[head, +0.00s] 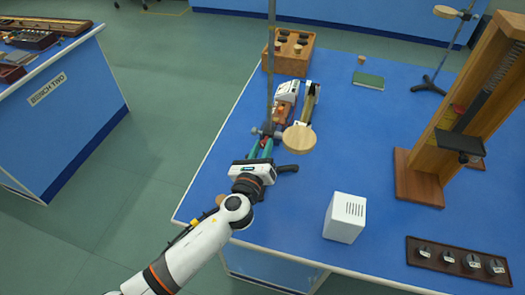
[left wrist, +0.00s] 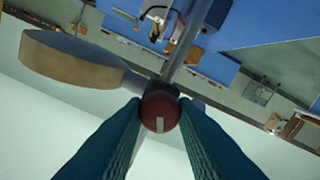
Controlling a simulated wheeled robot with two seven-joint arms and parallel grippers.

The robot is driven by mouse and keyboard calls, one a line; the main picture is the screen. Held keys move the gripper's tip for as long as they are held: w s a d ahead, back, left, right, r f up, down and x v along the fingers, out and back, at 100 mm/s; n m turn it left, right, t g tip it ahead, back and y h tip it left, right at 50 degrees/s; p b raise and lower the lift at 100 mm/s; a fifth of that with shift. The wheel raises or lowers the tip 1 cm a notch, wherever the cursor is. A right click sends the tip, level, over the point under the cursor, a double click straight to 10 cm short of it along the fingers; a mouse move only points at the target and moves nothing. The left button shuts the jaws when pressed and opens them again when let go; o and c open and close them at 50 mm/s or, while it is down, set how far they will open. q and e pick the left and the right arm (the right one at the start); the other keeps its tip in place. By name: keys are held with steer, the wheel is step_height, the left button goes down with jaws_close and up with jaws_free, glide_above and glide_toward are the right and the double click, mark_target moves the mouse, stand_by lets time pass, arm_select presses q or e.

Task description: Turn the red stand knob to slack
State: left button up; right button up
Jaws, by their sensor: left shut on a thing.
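The red stand knob (left wrist: 160,108) is a small round knob with a pale mark on its face, in the middle of the left wrist view. My left gripper (left wrist: 160,122) has its green fingers on either side of it, closed on it. A round wooden plate (head: 299,138) sits on an arm beside the clamp and also shows in the left wrist view (left wrist: 75,62).
Around the rod stand a wooden tray (head: 290,58) of dark pieces and a white-and-orange device (head: 286,98). A white box (head: 345,217), a weight rack (head: 458,262) and a tall wooden frame (head: 425,165) stand to the right. The blue bench between them is mostly clear.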

arm_select(q)
steer(key=n+b, duration=0.1)
steer(key=n, duration=0.3)
steer(key=shift+f+n+b, duration=0.1)
steer(key=shift+n+b, duration=0.2)
steer(key=shift+b, duration=0.05)
steer(key=n+b, duration=0.1)
steer(key=n, duration=0.3)
steer(key=shift+a+n, duration=0.1)
steer(key=shift+n, duration=0.2)
steer(key=n+b, duration=0.1)
steer(key=n, duration=0.3)
steer(key=shift+n, duration=2.5)
steer(key=shift+f, duration=0.1)
steer(key=o, duration=1)
